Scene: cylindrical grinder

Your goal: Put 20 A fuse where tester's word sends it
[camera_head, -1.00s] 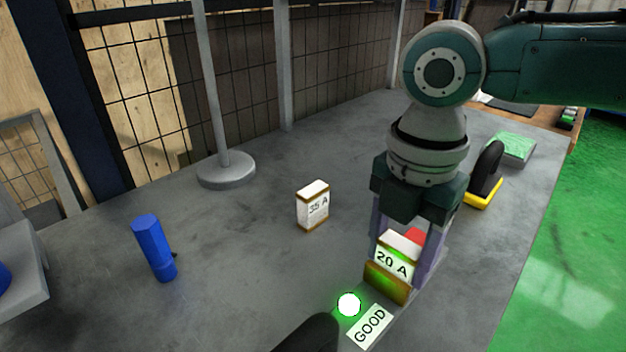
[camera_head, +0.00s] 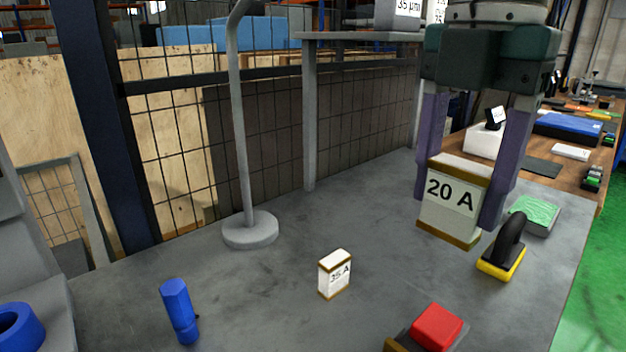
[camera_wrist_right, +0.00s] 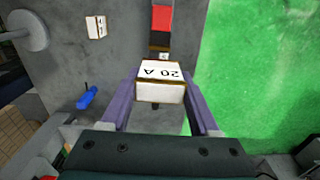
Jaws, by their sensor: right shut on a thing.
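The 20 A fuse (camera_head: 452,200) is a white block with brown ends, its label facing me. My right gripper (camera_head: 463,205) is shut on it and holds it up in the air above the grey bench. In the right wrist view the fuse (camera_wrist_right: 160,82) sits between the purple fingers. The tester (camera_head: 430,330) shows only partly at the bottom edge, with a red block on top. Its lamp and word sign are outside the head view now. The 35 A fuse (camera_head: 335,274) stands upright on the bench. My left gripper is not in view.
A lamp stand's round base (camera_head: 250,230) is further back. A yellow-based black-handled tool (camera_head: 503,255) and a green pad (camera_head: 535,214) lie at right. The bench middle (camera_head: 270,300) is clear.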

